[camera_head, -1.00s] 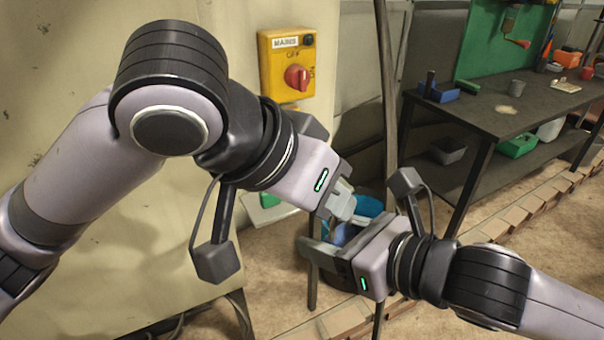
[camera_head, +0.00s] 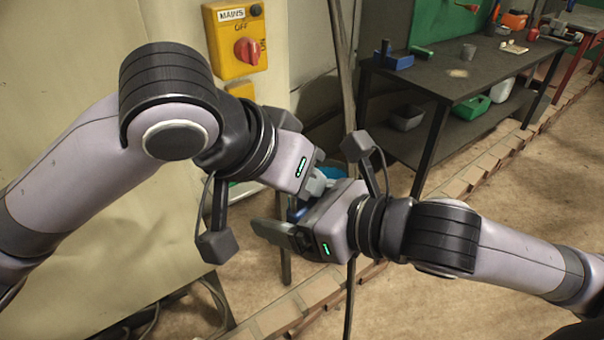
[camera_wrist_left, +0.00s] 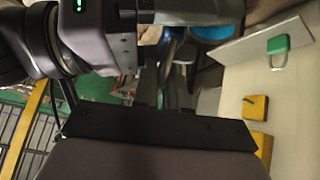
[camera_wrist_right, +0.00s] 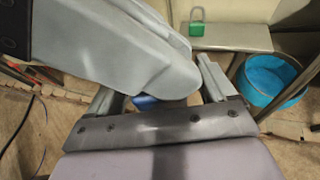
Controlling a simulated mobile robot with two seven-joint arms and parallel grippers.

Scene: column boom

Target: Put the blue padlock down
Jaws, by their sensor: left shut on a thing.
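The blue padlock (camera_head: 297,213) is mostly hidden between my two grippers in the head view. A blue part of it (camera_wrist_right: 147,102) also shows in the right wrist view. My left gripper (camera_head: 318,188) is shut on it, its grey fingers reaching down from above. My right gripper (camera_head: 288,222) is just below, its jaws apart around the padlock and the left fingertips. In the right wrist view its fingers (camera_wrist_right: 160,95) stand wide apart, and I cannot tell whether they touch the padlock.
A green padlock (camera_wrist_right: 197,27) is at a pale ledge (camera_wrist_right: 225,40). A blue bucket (camera_wrist_right: 268,80) stands beside it. A yellow mains switch box (camera_head: 237,40) is on the cabinet at left. A dark workbench (camera_head: 470,75) stands at back right. A thin post (camera_head: 345,70) rises behind my grippers.

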